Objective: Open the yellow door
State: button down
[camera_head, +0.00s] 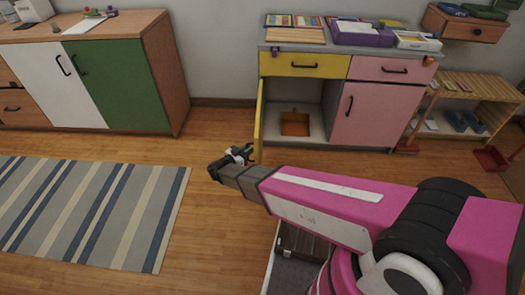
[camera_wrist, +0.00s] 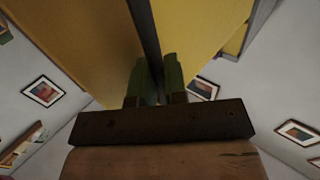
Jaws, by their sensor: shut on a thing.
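The yellow door (camera_head: 259,120) stands swung outward at the left of the low cabinet and shows nearly edge-on. The opening behind it is in view, with an orange-brown box (camera_head: 295,124) inside. My gripper (camera_head: 242,153) is at the lower outer end of the door. In the wrist view, the green fingers (camera_wrist: 153,82) are shut on a dark upright strip between two yellow surfaces. I cannot tell whether this strip is the door's handle or its edge. The door's yellow face (camera_wrist: 85,45) fills the upper left of that view.
Above the opening is a shut yellow drawer (camera_head: 303,65). A pink door (camera_head: 375,115) on the right is shut. A cabinet with white and green doors (camera_head: 120,90) stands left. A striped rug (camera_head: 90,210) lies on the open floor. A wooden rack (camera_head: 480,90) stands right.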

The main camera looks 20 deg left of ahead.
jog(key=a, duration=0.7)
jog(key=shift+a, duration=0.2)
jog(key=shift+s, duration=0.1)
jog(key=c, duration=1.2)
grip_release()
jog(key=v, duration=1)
jog(key=shift+s, duration=0.4)
jog(key=shift+a, duration=0.15)
